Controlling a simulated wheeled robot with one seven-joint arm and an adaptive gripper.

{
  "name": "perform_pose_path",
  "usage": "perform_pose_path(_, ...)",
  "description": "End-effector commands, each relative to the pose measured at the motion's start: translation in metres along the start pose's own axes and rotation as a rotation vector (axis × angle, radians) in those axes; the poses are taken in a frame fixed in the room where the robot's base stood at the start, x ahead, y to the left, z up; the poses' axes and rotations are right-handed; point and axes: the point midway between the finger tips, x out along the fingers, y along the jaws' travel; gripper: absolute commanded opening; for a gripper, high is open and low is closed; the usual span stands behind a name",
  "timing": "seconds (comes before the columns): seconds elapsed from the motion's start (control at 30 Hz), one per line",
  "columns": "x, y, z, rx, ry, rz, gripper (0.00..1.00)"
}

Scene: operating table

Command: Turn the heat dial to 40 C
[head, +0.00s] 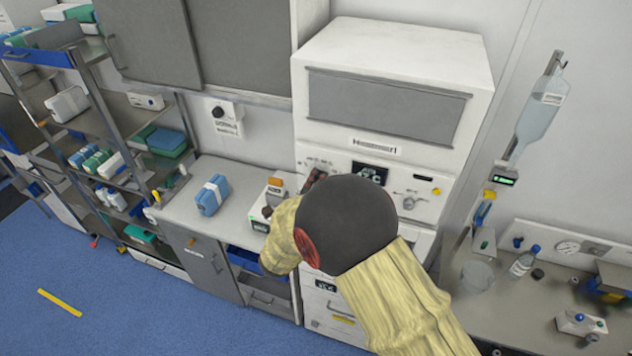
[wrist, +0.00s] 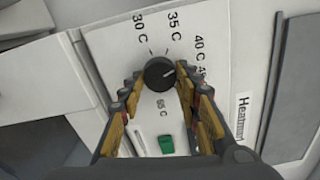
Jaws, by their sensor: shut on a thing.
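The heat dial (wrist: 158,74) is a round black knob on a white panel in the wrist view. Labels for 30 C, 35 C, 40 C and a partly hidden one fan around it, with 55 C below. Its pale pointer line aims right and slightly up, toward the 40 C side; I cannot tell the exact mark. My gripper (wrist: 160,82) is shut on the dial, one finger on each side. In the head view my arm hides the dial and most of the gripper. The white warming cabinet (head: 395,60) carries the panel.
A green switch (wrist: 167,144) sits below the dial. The cabinet's dark display (head: 369,173) is too small to read surely. A counter with a blue pack (head: 212,194) stands left. A bottle (head: 524,261) stands on the right-hand counter.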

Motion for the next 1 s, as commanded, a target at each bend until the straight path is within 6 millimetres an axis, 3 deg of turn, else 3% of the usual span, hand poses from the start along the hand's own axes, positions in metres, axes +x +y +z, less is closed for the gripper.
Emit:
perform_pose_path(0.43,-0.0001,0.0003,0.0009,-0.009,-0.002,0.0,0.08)
perform_pose_path(0.47,-0.0001,0.0002,0.0009,-0.009,-0.002,0.0,0.34)
perform_pose_path(0.77,0.0,0.0002,0.0004,-0.009,-0.001,0.0,0.51)
perform_pose_path(1.0,0.0,0.0002,0.0002,-0.008,-0.001,0.0,0.52)
